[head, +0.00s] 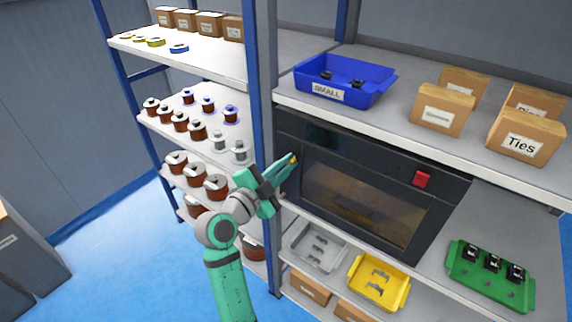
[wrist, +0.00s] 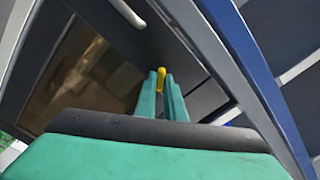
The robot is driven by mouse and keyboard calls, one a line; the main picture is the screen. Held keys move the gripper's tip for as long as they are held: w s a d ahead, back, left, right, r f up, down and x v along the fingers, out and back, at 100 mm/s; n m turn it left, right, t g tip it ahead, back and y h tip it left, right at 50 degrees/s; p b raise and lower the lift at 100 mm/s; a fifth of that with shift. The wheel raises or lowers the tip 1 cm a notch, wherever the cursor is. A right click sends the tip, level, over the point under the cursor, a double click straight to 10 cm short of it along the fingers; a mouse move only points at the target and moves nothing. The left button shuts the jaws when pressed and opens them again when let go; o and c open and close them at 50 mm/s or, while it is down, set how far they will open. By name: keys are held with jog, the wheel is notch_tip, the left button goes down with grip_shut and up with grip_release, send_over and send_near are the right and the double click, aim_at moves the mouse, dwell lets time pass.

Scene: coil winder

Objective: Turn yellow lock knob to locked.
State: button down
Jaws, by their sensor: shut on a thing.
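The yellow lock knob (wrist: 161,78) is on the front of the dark winder cabinet (wrist: 180,75), near its upper left part in the head view. It shows as a small yellow spot in the head view (head: 294,159). My gripper (wrist: 162,84) has its two green fingers on either side of the knob, shut on it. It also shows in the head view (head: 290,163), reaching in from the left. Most of the knob is hidden by the fingertips, and I cannot read any lock marking.
A red button (head: 422,179) is on the cabinet's right side. A blue upright post (head: 262,90) stands close to my gripper's left. A blue SMALL bin (head: 345,92) is on the shelf above. Grey (head: 300,258), yellow (head: 366,296) and green (head: 470,284) trays lie below.

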jog(key=m, duration=0.3)
jog(key=shift+f+m, duration=0.1)
jog(key=shift+m, duration=2.1)
jog(key=shift+w, duration=0.1)
jog(key=c, duration=1.8)
grip_release()
jog(key=shift+d, duration=0.1)
jog(key=shift+c, duration=0.2)
jog(key=shift+s, duration=0.2)
jog(key=v, duration=1.1)
